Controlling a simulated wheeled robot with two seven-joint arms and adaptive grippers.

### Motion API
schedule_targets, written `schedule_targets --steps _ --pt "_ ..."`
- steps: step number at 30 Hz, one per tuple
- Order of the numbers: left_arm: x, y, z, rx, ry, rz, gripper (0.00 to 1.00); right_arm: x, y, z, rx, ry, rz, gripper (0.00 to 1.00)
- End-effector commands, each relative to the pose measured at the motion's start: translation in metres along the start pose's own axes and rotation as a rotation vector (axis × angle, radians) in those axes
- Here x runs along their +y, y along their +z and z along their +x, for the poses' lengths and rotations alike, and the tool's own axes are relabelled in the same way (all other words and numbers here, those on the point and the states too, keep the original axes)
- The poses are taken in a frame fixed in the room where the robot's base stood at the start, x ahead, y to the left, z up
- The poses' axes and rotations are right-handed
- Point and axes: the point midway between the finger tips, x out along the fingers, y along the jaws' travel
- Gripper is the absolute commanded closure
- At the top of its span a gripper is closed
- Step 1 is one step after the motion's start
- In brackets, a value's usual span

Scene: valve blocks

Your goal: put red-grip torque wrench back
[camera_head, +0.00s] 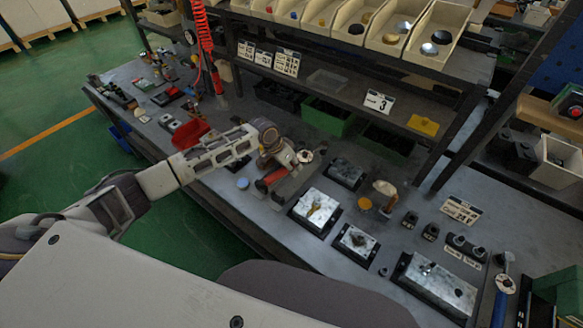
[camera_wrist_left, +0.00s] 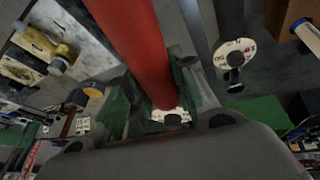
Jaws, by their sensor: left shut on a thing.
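The red-grip torque wrench shows as a thick red grip (camera_wrist_left: 138,45) in the left wrist view, running from the top edge down between my fingers. My left gripper (camera_wrist_left: 158,88) is shut around this grip. A white marked tag (camera_wrist_left: 170,115) sits at the grip's lower end. In the head view my left gripper (camera_head: 268,170) is over the bench, with a short piece of the red grip (camera_head: 271,178) showing at its fingers. The wrench's head is hidden or out of view. My right gripper is not in view.
Valve blocks (camera_head: 315,209) on black bases lie right of the gripper on the grey bench (camera_head: 225,202). A round white tag (camera_head: 304,156) is close beside the gripper. A blue-handled tool (camera_head: 499,309) is at the lower right. Bins (camera_head: 329,117) stand behind.

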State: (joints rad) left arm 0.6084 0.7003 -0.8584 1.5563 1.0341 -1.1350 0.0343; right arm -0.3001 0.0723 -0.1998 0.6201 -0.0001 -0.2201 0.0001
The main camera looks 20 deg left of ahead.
Motion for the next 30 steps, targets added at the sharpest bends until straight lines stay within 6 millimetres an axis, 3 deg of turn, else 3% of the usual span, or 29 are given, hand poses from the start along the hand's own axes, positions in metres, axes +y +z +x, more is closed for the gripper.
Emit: schedule_targets --steps 30 --pt "-0.001 -0.014 -0.001 0.039 -0.084 -0.201 1.0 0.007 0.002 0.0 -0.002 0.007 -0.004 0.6"
